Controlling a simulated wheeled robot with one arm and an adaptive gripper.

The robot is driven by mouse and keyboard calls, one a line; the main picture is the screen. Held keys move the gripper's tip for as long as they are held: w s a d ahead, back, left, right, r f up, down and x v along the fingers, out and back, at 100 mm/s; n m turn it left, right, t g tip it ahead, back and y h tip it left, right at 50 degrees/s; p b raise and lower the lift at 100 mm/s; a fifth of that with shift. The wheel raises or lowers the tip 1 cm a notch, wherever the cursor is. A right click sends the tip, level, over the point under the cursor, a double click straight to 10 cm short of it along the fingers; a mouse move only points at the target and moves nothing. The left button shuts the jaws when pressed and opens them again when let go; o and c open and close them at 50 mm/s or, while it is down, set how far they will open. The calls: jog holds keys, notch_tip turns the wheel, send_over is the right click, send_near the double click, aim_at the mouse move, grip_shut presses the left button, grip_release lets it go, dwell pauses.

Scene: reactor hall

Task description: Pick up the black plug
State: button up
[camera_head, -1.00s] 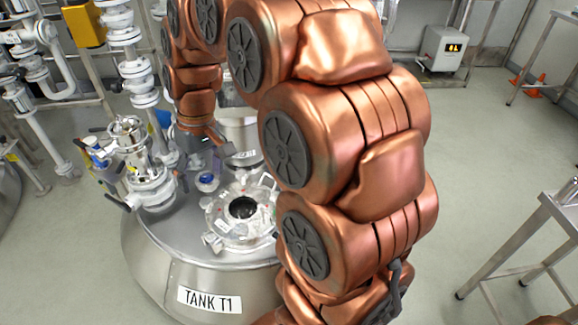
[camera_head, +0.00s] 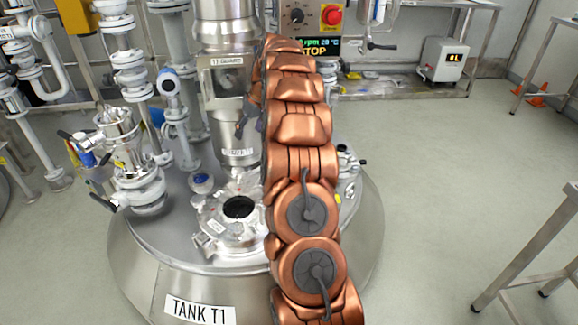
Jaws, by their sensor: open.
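A steel flange (camera_head: 212,230) sits on top of the tank labelled TANK T1. At its middle is a round black area (camera_head: 239,208); I cannot tell whether this is the black plug or an open hole. No other thing shows clearly as a black plug. My copper arm rises past the right side of the flange and reaches away over the tank. My gripper (camera_head: 246,122) shows only as small dark grey parts left of the far arm links, in front of the steel column. It is well above and behind the flange. Its fingertips are mostly hidden and nothing shows in it.
A steel column (camera_head: 221,95) stands behind the flange. Valves and pipes (camera_head: 138,165) stand at the left of the tank top. A small blue-topped fitting (camera_head: 201,182) is behind the flange. A control panel (camera_head: 322,28) is at the back.

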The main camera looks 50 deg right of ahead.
jog(key=s+d+f+h+b, duration=0.2)
jog(key=d+f+b, duration=0.3)
jog(key=d+f, duration=1.1)
jog(key=shift+t, duration=0.4)
jog(key=shift+w+d+f+b, duration=0.25)
jog(key=shift+w+d+f, duration=0.25)
jog(key=shift+f, duration=0.35)
jog(key=shift+w+d+f+b, duration=0.3)
jog(key=shift+w+d+f, duration=0.2)
jog(key=shift+f, duration=0.4)
jog(key=shift+w+d+f+b, duration=0.25)
jog(key=shift+w+d+f, duration=0.2)
jog(key=shift+f, duration=0.4)
jog(key=c, duration=1.4)
jog(key=shift+o, duration=0.2)
